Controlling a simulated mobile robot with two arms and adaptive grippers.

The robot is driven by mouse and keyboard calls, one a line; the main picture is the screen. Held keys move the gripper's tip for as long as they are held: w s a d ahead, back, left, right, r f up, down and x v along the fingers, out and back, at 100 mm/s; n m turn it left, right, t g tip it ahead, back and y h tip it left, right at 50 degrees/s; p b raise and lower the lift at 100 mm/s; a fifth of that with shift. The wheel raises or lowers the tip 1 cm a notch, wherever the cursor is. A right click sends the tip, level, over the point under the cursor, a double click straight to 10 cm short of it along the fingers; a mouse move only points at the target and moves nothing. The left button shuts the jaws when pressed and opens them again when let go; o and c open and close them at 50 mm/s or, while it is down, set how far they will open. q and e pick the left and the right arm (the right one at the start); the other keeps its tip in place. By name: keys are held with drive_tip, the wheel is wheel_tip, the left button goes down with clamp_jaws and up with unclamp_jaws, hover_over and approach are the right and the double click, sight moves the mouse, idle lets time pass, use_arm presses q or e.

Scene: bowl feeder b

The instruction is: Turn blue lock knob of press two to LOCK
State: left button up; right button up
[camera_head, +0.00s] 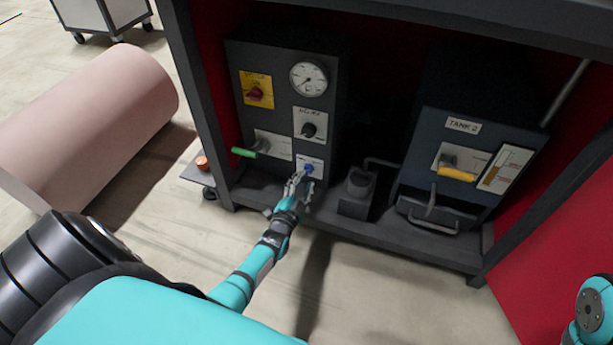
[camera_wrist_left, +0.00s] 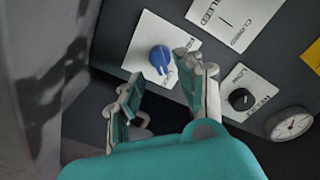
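The blue lock knob (camera_head: 309,168) sits on a small white plate low on the front of the dark control panel (camera_head: 265,115). In the left wrist view the blue knob (camera_wrist_left: 160,58) stands out from its white plate (camera_wrist_left: 143,40); its lettering is mostly hidden or unreadable. My left gripper (camera_head: 299,180) is just in front of and below the knob. In the left wrist view my left gripper (camera_wrist_left: 158,82) is open, with its fingers apart and the knob showing beyond the gap. I cannot tell whether a finger touches it. My right gripper is not in view.
To the right are a pipe fitting (camera_head: 359,183) and the Tank 2 unit (camera_head: 420,135). A dark frame post (camera_head: 196,95) stands left.

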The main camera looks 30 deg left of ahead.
use_arm(q)
drive_tip(key=shift+v, duration=1.9)
